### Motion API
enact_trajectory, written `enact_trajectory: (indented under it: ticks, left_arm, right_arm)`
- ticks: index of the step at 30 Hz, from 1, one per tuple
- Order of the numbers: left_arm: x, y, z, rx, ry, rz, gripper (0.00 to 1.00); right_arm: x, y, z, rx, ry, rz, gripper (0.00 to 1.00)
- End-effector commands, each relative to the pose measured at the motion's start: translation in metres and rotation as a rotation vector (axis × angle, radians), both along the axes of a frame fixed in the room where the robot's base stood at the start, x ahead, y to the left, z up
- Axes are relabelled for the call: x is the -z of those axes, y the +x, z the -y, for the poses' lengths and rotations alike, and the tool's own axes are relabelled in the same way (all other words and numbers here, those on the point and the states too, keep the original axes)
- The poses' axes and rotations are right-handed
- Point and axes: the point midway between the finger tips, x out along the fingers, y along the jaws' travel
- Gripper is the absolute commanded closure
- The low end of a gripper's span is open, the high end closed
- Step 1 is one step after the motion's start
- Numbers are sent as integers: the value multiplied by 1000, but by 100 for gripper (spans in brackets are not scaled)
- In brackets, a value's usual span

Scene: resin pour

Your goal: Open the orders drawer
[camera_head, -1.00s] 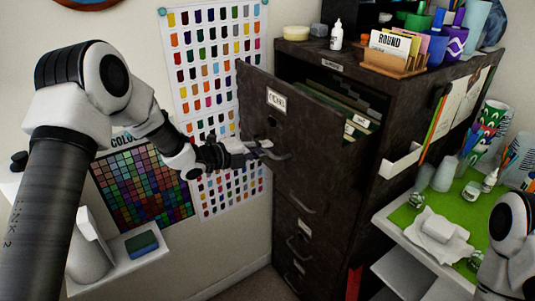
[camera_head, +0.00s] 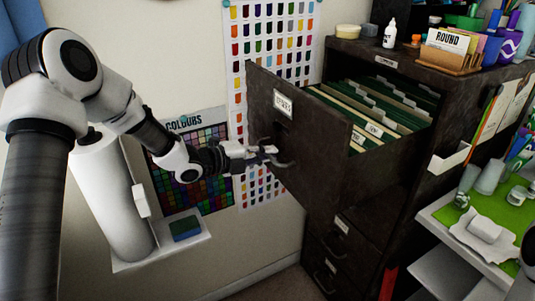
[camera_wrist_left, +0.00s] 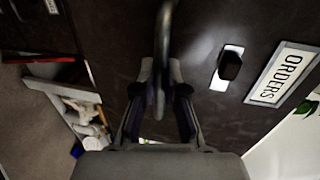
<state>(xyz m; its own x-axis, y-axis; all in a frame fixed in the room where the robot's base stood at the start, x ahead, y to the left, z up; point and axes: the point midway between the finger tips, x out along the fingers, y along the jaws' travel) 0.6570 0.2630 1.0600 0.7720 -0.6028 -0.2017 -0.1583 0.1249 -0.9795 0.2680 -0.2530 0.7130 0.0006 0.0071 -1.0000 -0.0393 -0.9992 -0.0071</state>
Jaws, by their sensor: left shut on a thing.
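The orders drawer (camera_head: 300,150) is the top drawer of a dark filing cabinet (camera_head: 405,205). It stands well out from the cabinet, and green hanging folders with white tabs (camera_head: 385,105) show inside. Its label (camera_wrist_left: 283,75) reads ORDERS in the left wrist view, beside a dark latch or lock (camera_wrist_left: 230,66). My left gripper (camera_head: 268,155) is shut on the curved drawer handle (camera_head: 283,163). In the left wrist view the handle (camera_wrist_left: 162,60) runs between the fingers (camera_wrist_left: 160,100). My right gripper is out of view; only a bit of my right arm shows at the lower right edge.
Closed drawers (camera_head: 335,245) lie below. A card holder (camera_head: 450,58), a small white bottle (camera_head: 390,35) and cups stand on the cabinet top. A side table with a green mat (camera_head: 515,215) is at right. A small shelf with a sponge (camera_head: 186,228) is at left.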

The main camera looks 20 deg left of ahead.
Motion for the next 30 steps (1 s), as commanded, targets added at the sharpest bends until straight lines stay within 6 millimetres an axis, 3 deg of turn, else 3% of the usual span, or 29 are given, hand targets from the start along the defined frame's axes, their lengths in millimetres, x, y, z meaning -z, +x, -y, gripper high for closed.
enact_trajectory:
  ticks: [2,3,4,5,17,30]
  left_arm:
    - [1,0,0,0,1,-3,100]
    - [1,0,0,0,1,-3,75]
    - [1,0,0,0,1,-3,64]
    - [1,0,0,0,1,-3,63]
    - [-3,-6,-7,-3,-2,1,63]
    - [-21,-76,-61,-3,-8,3,63]
  right_arm:
    - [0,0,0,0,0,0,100]
    - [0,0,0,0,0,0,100]
    - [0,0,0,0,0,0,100]
    - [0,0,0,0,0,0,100]
    - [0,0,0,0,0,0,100]
    - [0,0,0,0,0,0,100]
